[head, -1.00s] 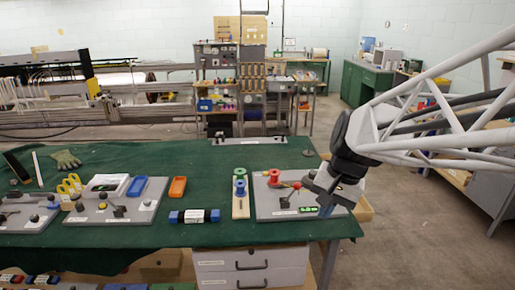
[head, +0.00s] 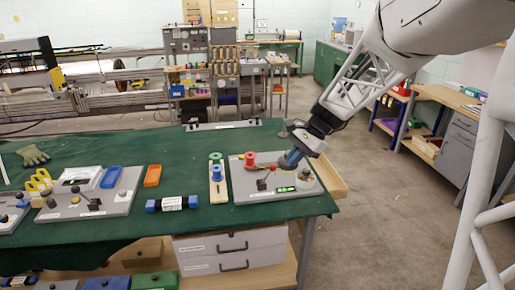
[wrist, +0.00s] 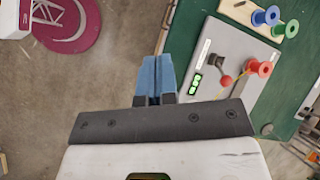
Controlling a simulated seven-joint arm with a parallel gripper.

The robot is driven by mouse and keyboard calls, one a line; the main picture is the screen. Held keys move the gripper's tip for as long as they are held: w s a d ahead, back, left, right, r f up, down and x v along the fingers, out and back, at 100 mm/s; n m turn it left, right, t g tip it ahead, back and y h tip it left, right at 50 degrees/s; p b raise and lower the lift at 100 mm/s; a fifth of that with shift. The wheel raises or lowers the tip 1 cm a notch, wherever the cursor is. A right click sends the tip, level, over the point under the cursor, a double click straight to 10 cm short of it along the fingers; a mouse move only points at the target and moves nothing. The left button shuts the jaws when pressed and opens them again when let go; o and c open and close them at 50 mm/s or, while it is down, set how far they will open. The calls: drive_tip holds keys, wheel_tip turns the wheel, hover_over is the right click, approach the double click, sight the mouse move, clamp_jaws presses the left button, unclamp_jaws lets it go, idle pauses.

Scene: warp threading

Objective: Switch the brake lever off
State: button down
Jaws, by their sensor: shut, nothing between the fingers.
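A grey panel (head: 240,191) lies on the right end of the green table. It carries a black lever (head: 262,183), a red ball (head: 272,167), a red spool (head: 250,160) and a lit green display (head: 283,189). In the wrist view the black lever (wrist: 217,60), red ball (wrist: 226,80) and red spool (wrist: 262,68) lie right of my fingers. No label is readable, so I cannot tell for sure which part is the brake lever. My gripper (head: 290,160) is by the panel's back right part, its blue fingers (wrist: 154,62) shut and empty, apart from the black lever.
Blue and green spools (head: 216,172) stand on a wooden strip left of the panel. A blue-ended block (head: 172,203), an orange tray (head: 152,176) and another lever panel (head: 72,209) lie farther left. The table's right edge is close, with open floor beyond.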

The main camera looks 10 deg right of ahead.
drive_tip(key=w+d+f+m+y, duration=0.2)
drive_tip(key=w+d+f+m, duration=0.1)
drive_tip(key=w, duration=0.3)
drive_tip(key=w+d+f+m+t+y, duration=0.1)
drive_tip(key=w+d+f+m, duration=0.2)
drive_tip(key=w+d+f, duration=0.2)
drive_tip(key=w+d+f+m+t+y, duration=0.1)
drive_tip(key=w+d+f+m+y, duration=0.1)
drive_tip(key=w+d+f, duration=0.3)
drive_tip(key=shift+w+f+m+y, duration=0.35)
drive_tip(key=shift+w+f, duration=0.3)
drive_tip(key=shift+w, duration=1.6)
drive_tip(key=shift+a, duration=0.2)
approach(267, 176)
drive_tip(key=shift+w+a+f, duration=0.1)
drive_tip(key=shift+w+a, duration=0.1)
drive_tip(key=shift+a, duration=0.35)
drive_tip(key=shift+w+a+f, duration=0.15)
drive_tip(key=shift+w+a, duration=0.05)
drive_tip(key=shift+a, duration=0.3)
drive_tip(key=shift+a+r, duration=0.1)
drive_tip(key=shift+a+r+h, duration=0.1)
drive_tip(key=shift+r+h, duration=0.1)
drive_tip(key=shift+h, duration=0.25)
